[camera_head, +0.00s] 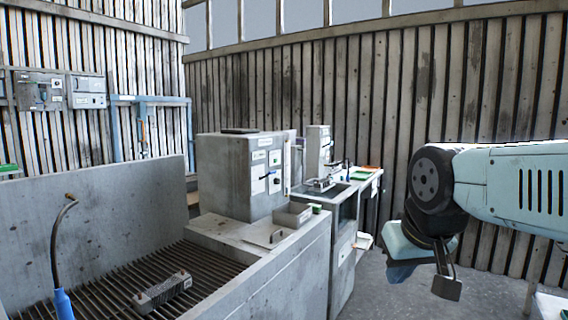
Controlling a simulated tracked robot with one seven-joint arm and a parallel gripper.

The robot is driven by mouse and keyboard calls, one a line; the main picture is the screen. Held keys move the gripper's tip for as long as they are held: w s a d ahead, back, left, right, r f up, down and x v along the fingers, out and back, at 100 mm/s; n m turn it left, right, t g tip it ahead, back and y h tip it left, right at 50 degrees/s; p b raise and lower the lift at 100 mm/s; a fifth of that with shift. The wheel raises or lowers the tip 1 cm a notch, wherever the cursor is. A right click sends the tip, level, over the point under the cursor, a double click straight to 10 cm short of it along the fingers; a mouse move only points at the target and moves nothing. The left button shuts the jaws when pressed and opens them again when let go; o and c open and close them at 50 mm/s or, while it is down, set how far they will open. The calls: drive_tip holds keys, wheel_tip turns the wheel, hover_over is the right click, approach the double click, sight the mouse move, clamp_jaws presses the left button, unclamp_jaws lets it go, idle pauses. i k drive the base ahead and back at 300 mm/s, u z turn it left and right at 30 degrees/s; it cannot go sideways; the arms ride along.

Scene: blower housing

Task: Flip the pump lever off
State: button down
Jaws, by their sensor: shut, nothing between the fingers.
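A grey control cabinet (226,178) stands behind the grated basin in the middle of the view. Its right face has a light panel (264,172) with small dark and green controls and labels. My gripper (447,287) is at the right, pointing down, shut and empty. It is well apart from the cabinet and in front of the wooden wall.
A long basin with a dark slatted grate (110,290) fills the lower left. A ribbed metal block (162,291) lies on it, and a bent hose with a blue grip (62,303) rises beside it. Benches with instruments (335,190) stand behind. Floor shows between them and my arm.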

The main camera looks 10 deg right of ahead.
sight(272, 172)
drive_tip(key=z, duration=0.3)
drive_tip(key=i, duration=1.85)
drive_tip(key=u, duration=0.55)
